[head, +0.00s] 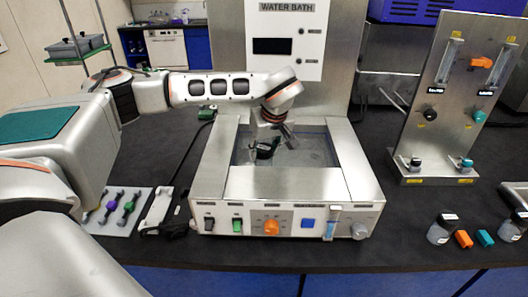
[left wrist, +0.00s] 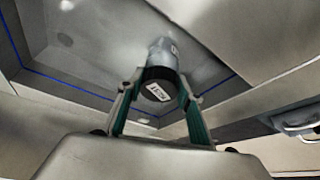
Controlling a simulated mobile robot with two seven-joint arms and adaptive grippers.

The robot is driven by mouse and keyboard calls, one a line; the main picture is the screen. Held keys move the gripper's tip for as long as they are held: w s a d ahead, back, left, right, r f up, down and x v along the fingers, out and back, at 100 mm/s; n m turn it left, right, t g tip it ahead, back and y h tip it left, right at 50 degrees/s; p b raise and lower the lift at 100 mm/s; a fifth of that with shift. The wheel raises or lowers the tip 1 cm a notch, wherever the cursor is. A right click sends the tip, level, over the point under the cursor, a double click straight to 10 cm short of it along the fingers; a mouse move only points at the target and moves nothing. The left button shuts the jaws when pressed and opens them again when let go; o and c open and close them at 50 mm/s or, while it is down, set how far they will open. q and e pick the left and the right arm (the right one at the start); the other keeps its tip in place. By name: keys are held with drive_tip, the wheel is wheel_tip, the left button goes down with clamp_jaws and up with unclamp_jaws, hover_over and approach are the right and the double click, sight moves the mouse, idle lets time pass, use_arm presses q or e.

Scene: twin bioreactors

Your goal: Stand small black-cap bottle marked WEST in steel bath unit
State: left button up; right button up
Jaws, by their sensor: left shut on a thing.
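The steel bath unit (head: 285,184) stands mid-table under a panel marked WATER BATH, its basin open at the top. My left gripper (head: 266,150) reaches down into the basin from above. In the left wrist view my left gripper (left wrist: 158,104) is shut on a small black-cap bottle (left wrist: 162,50). The fingers hold it around the cap, which faces the camera and has a white label whose word is too small to read surely. The bottle's clear body points down towards the basin floor; whether it touches the floor I cannot tell. My right gripper is not in view.
A steel panel stand (head: 455,125) is right of the bath. A white rack (head: 120,212) lies at the left.

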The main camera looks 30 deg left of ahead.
use_arm(q)
drive_tip(key=shift+f, duration=0.3)
drive_tip(key=shift+f, duration=0.1)
drive_tip(key=o, duration=1.3)
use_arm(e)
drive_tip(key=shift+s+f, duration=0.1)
use_arm(q)
drive_tip(key=shift+o, duration=0.2)
drive_tip(key=v, duration=1.2)
drive_tip(key=shift+b, duration=0.45)
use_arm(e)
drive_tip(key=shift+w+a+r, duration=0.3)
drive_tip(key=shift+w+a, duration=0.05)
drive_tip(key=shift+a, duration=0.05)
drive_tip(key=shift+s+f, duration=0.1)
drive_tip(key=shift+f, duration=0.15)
